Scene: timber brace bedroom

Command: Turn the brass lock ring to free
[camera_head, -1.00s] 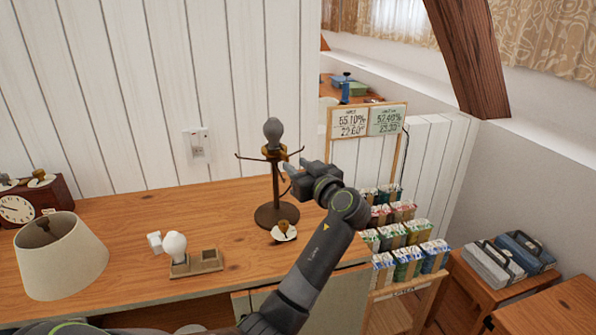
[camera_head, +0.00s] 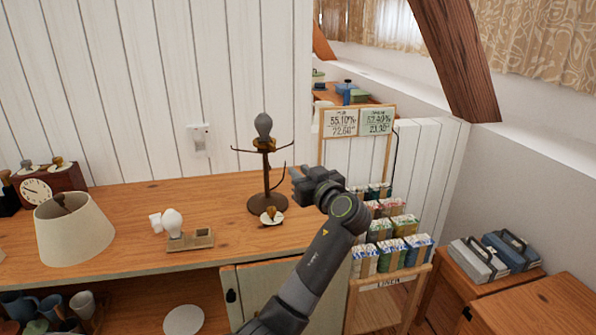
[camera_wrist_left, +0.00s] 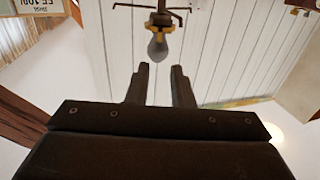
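The lamp stand (camera_head: 267,181) stands upright on the wooden counter, with dark side arms and a grey bulb (camera_head: 263,126) on top. The brass lock ring (camera_head: 264,145) is just below the bulb; its lock position is too small to tell. In the left wrist view, the bulb (camera_wrist_left: 157,46) and brass ring (camera_wrist_left: 160,22) appear inverted, beyond my fingertips. My left gripper (camera_head: 295,178) is right of the stand, lower than the ring and apart from it. Its fingers (camera_wrist_left: 160,69) are open with nothing between them. My right gripper is not in view.
A white bulb (camera_head: 172,222) sits at a wooden holder (camera_head: 202,238). A small brass-and-white piece (camera_head: 271,216) lies by the stand's base. A cream lampshade (camera_head: 72,229) and clock (camera_head: 46,186) are at left. A rack of packets (camera_head: 391,256) stands right of the counter.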

